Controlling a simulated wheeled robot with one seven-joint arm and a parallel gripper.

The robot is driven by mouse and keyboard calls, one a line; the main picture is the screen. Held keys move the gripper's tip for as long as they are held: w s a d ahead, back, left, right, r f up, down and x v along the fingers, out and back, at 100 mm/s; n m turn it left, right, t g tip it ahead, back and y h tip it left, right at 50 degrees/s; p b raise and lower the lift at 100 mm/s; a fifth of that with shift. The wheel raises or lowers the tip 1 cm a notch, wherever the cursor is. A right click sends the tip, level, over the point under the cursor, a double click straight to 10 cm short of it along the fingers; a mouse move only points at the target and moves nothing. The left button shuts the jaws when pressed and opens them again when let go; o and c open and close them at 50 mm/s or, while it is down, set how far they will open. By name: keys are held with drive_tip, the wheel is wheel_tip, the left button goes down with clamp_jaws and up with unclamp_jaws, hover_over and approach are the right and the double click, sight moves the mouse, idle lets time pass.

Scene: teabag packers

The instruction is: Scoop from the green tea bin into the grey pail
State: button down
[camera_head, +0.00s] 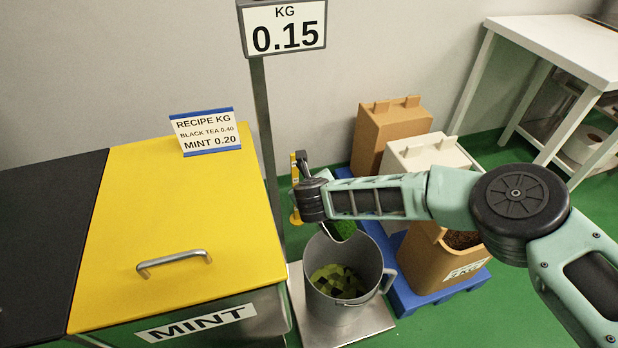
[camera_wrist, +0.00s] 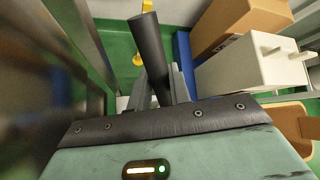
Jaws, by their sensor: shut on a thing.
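The grey pail (camera_head: 377,284) stands on a metal scale plate (camera_head: 355,328), with green and dark yellow-green pieces lying inside it. A scoop (camera_head: 340,229) with green showing in it is over the pail's back rim, partly hidden by my arm. My gripper (camera_wrist: 170,85) is shut on a dark round handle (camera_wrist: 149,50) in the wrist view. In the head view my wrist hides most of the grip, and the jaws are behind and above the pail. No bin that I can read as green tea is in view.
A scale display (camera_head: 285,28) reads 0.15 KG. The yellow-lidded mint bin (camera_head: 190,225) and a dark-lidded bin (camera_head: 45,240) stand closed at left. A blue pallet (camera_head: 412,302) holds brown and white containers, one open (camera_head: 428,262). A white table (camera_head: 575,42) stands back right.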

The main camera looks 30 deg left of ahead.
drive_tip(key=shift+s+d+r+p, duration=0.1)
drive_tip(key=shift+d+r+p, duration=0.2)
drive_tip(key=shift+d+r, duration=0.15)
drive_tip(key=shift+s+d+r+m+t+y, duration=0.15)
drive_tip(key=shift+d+r+m+t+y, duration=0.15)
drive_tip(key=shift+d+r+y, duration=0.5)
drive_tip(key=shift+s+d+r+m+t+y, duration=0.15)
drive_tip(key=shift+d+r+m+t+y, duration=0.15)
drive_tip(key=shift+d+r+y, duration=0.5)
drive_tip(key=s+d+m+t+y+b, duration=0.1)
drive_tip(key=d+m+t+y+b, duration=0.1)
drive_tip(key=d+b, duration=0.3)
drive_tip(key=s+d+r+m+t+y+b, duration=0.1)
drive_tip(key=d+m+t+y+b, duration=0.1)
drive_tip(key=d+b, duration=0.4)
drive_tip(key=d+y, duration=0.1)
drive_tip(key=d, duration=0.2)
drive_tip(key=shift+s+d+m+t, duration=0.3)
drive_tip(key=shift+s+m+t, duration=0.05)
drive_tip(key=shift+m+t, duration=0.05)
drive_tip(key=shift+r, duration=0.1)
drive_tip(key=shift+r, duration=0.15)
